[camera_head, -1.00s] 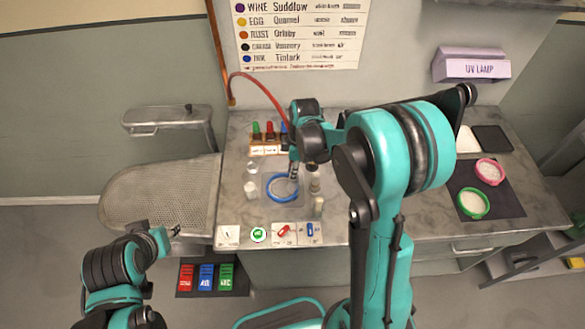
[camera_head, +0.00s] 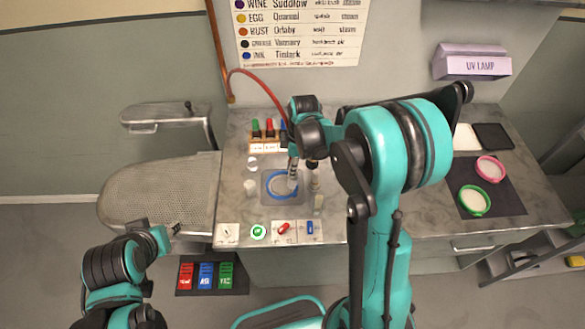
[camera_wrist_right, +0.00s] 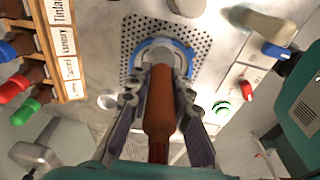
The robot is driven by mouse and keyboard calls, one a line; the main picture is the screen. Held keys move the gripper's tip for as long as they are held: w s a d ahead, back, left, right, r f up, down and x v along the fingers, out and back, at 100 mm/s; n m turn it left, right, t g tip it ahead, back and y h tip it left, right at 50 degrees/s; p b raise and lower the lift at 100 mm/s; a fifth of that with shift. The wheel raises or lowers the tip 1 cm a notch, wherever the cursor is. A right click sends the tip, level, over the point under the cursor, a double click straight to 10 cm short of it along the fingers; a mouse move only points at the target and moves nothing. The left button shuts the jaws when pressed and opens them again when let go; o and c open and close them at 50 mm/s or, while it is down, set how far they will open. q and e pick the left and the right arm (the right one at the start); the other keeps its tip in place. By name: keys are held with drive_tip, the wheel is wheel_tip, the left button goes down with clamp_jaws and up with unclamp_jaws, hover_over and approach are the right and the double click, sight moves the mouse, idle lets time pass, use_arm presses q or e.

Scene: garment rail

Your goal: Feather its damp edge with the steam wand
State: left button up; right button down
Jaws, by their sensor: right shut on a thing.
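My right gripper (camera_wrist_right: 160,98) is shut on the steam wand (camera_wrist_right: 160,112), whose handle is orange-brown. In the head view the grey wand (camera_head: 293,170) points down over the blue hoop (camera_head: 270,192). The blue hoop (camera_wrist_right: 141,50) lies on a perforated square pad (camera_wrist_right: 131,33) in the wrist view, partly hidden behind the wand. I cannot tell whether the wand touches what is in the hoop, and no damp edge can be made out. My left gripper (camera_head: 174,229) is small and apart at the lower left, with its opening unclear.
A rack of coloured bottles (camera_head: 264,147) stands behind the hoop. Small jars (camera_head: 250,187) stand close on its left. A red hose (camera_head: 262,82) arches behind.

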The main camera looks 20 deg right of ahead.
drive_tip(key=w+a, duration=0.3)
drive_tip(key=a, duration=0.3)
drive_tip(key=shift+w+a+b, duration=0.2)
drive_tip(key=shift+w+b, duration=0.1)
drive_tip(key=shift+b, duration=0.1)
idle(1.4)
drive_tip(key=shift+s+a, duration=0.2)
drive_tip(key=shift+s, duration=0.55)
drive_tip(key=shift+s+a, duration=0.2)
drive_tip(key=shift+s, duration=0.6)
drive_tip(key=shift+s+a, duration=0.2)
drive_tip(key=shift+s, duration=0.55)
drive_tip(key=shift+s+d, duration=0.8)
drive_tip(key=shift+s, duration=0.2)
drive_tip(key=shift+d, duration=0.1)
